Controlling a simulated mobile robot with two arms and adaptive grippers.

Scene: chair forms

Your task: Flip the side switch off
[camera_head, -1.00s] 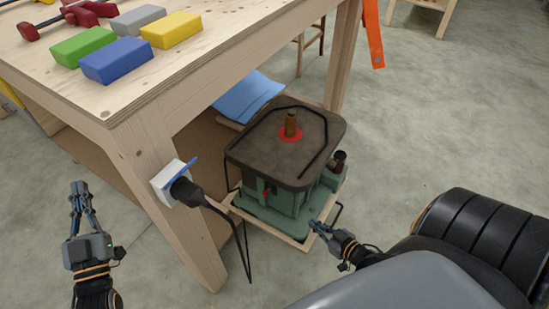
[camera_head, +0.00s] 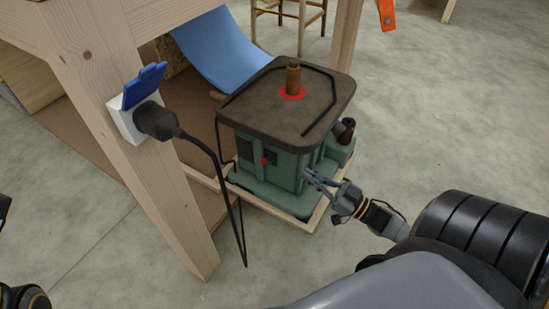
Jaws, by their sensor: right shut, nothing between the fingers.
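I cannot tell whether the fingertips touch the housing. Only dark pieces of my left arm show at the left edge; its fingers are hidden outside the frame.
A black plug (camera_head: 158,121) sits in a white socket (camera_head: 126,122) with a raised blue cover (camera_head: 145,85) on the bench leg (camera_head: 150,190). Its cable hangs in front of the machine. A blue sheet (camera_head: 222,52) lies behind.

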